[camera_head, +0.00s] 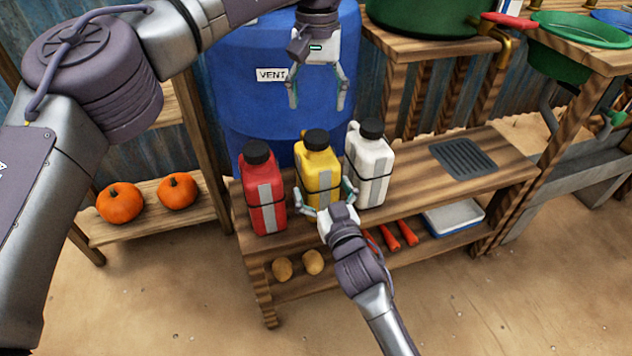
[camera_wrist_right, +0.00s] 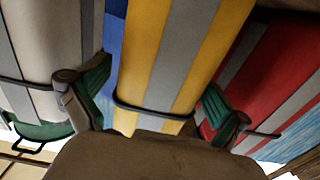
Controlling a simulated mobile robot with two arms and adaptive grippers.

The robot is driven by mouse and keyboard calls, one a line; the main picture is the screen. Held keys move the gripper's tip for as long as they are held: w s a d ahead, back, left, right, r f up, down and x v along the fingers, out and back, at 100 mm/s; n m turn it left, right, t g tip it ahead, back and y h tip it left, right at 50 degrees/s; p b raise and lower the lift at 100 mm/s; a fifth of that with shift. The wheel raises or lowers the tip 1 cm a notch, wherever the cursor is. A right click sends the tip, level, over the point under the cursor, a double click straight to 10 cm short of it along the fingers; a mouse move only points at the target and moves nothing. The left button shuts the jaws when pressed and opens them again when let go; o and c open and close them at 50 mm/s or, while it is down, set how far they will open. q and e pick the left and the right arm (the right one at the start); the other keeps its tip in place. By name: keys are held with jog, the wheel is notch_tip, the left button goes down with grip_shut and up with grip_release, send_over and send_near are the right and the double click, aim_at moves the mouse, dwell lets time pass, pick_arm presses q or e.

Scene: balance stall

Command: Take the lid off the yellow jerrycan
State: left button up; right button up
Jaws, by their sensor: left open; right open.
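The yellow jerrycan (camera_head: 318,172) stands upright on the wooden bench with its black lid (camera_head: 315,139) on top. It also shows in the right wrist view (camera_wrist_right: 198,50), with a grey stripe and a dark band. My right gripper (camera_head: 327,200) is open low in front of it, with one finger on each side of the can; I cannot tell whether the fingers touch it. My left gripper (camera_head: 317,100) is open and empty, pointing down above the lid, in front of the blue barrel.
A red jerrycan (camera_head: 264,195) and a white jerrycan (camera_head: 370,165) stand close on either side of the yellow one. Behind is the blue barrel (camera_head: 265,110). A dark grate (camera_head: 463,158) lies on the bench's right. Potatoes, carrots and a white-blue box (camera_head: 453,217) are on the lower shelf.

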aim_at(317, 135)
jog(key=shift+w+a, duration=0.25)
jog(key=shift+w, duration=0.4)
grip_shut()
pick_arm(q)
jog(key=shift+d, duration=0.1)
jog(key=shift+f, duration=0.1)
jog(key=shift+f, duration=3.9)
jog(key=shift+c, duration=0.3)
